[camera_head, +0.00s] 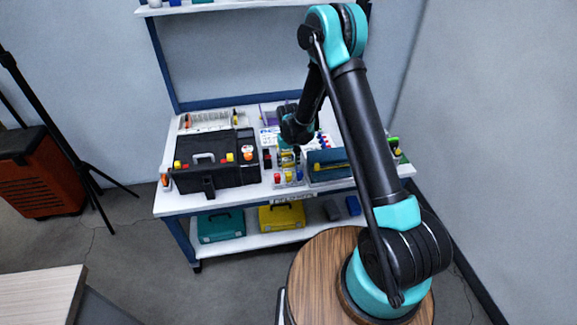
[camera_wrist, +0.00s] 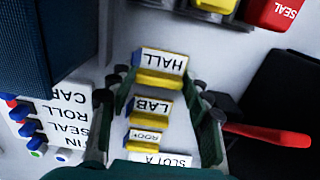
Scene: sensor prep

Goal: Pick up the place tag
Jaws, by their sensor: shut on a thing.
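In the wrist view, a white and yellow tag marked HALL (camera_wrist: 162,64) lies between the tips of my gripper (camera_wrist: 163,80), which is shut on it by its two ends. Behind it in a row are similar tags marked LAB (camera_wrist: 151,105) and ROOF (camera_wrist: 146,136), and one reading SLOT A (camera_wrist: 160,158) at the bottom edge. In the head view my gripper (camera_head: 288,148) reaches down over the middle of the workbench (camera_head: 178,206); the tag in it is too small to tell there.
A black toolbox (camera_head: 215,172) stands left of my gripper and a blue box (camera_head: 328,166) right of it. In the wrist view a red block marked SEAL (camera_wrist: 272,12) is at top right and a red handle (camera_wrist: 270,135) at right. A label sheet (camera_wrist: 55,125) is at left.

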